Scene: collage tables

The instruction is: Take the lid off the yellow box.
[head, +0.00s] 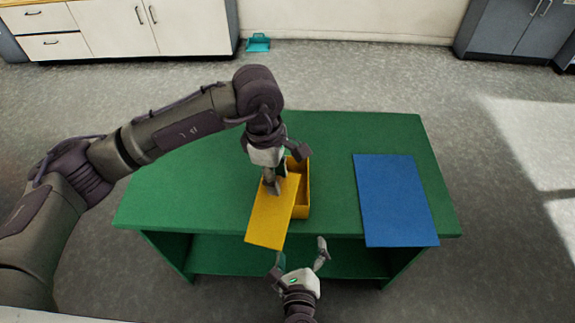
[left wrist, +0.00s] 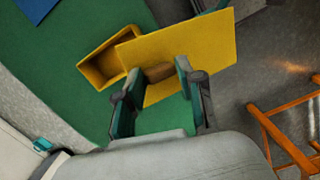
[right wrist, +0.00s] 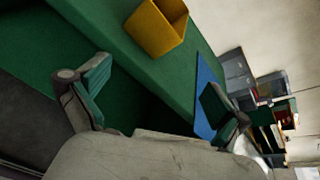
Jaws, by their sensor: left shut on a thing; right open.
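The yellow lid (head: 268,220) is a flat panel with a brown knob (left wrist: 158,72) on it. My left gripper (head: 271,182) is shut on the lid by this knob. The lid is shifted left and toward the near side of the yellow box (head: 303,200), covering part of it in the head view. The box is open in the left wrist view (left wrist: 104,68), its inside showing beside the lid. It also shows in the right wrist view (right wrist: 152,32). My right gripper (head: 301,254) is open and empty at the table's near edge.
The green table (head: 330,140) has a lower shelf (head: 230,255). A blue mat (head: 390,200) lies on the right of the tabletop. An orange wooden frame (left wrist: 285,140) stands on the floor in the left wrist view. The tabletop between box and mat is clear.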

